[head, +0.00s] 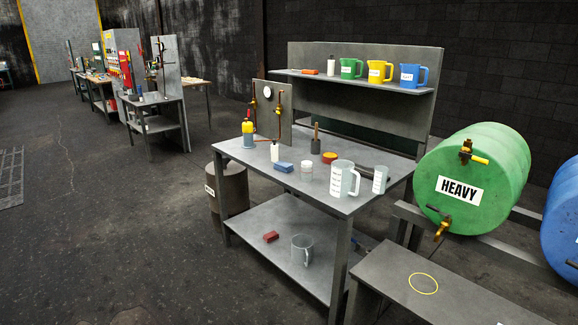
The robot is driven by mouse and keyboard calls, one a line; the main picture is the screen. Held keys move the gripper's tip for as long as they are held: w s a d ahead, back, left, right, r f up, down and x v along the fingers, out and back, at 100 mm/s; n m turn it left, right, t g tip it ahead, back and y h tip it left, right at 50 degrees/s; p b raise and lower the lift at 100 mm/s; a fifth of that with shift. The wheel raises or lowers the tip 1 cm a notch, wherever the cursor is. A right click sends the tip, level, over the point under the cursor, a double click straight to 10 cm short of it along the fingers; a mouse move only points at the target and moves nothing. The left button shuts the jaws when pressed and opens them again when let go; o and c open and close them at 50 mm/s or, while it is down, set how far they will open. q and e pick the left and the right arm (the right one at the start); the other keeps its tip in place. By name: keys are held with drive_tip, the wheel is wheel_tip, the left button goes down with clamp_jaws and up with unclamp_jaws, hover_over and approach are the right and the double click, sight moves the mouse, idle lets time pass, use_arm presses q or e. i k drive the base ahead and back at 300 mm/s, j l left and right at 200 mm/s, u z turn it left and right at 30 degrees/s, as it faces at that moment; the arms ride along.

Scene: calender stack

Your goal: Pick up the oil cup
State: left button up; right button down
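No single cup is marked as the oil cup, so I cannot tell which it is. On the workbench top stand a clear graduated jug (344,179) with a handle and a smaller clear cup (380,180) to its right. A greyish cup with a handle (302,250) stands on the lower shelf. All of these look upright. Neither of my grippers is in view.
The workbench top (262,184) also holds bottles, a blue block (283,167) and a jar. A green drum labelled HEAVY (472,181) with taps lies at right, above a low bench (440,291) with a yellow ring. Open floor lies at left.

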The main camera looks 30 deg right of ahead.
sight(381, 172)
drive_tip(key=i+z, duration=0.3)
drive_tip(key=z, duration=0.15)
drive_tip(key=i+z, duration=0.45)
drive_tip(key=i+j+z, duration=0.1)
drive_tip(key=z, duration=0.35)
drive_tip(key=i+j+z, duration=0.3)
drive_tip(key=z, duration=0.15)
drive_tip(key=i, duration=0.1)
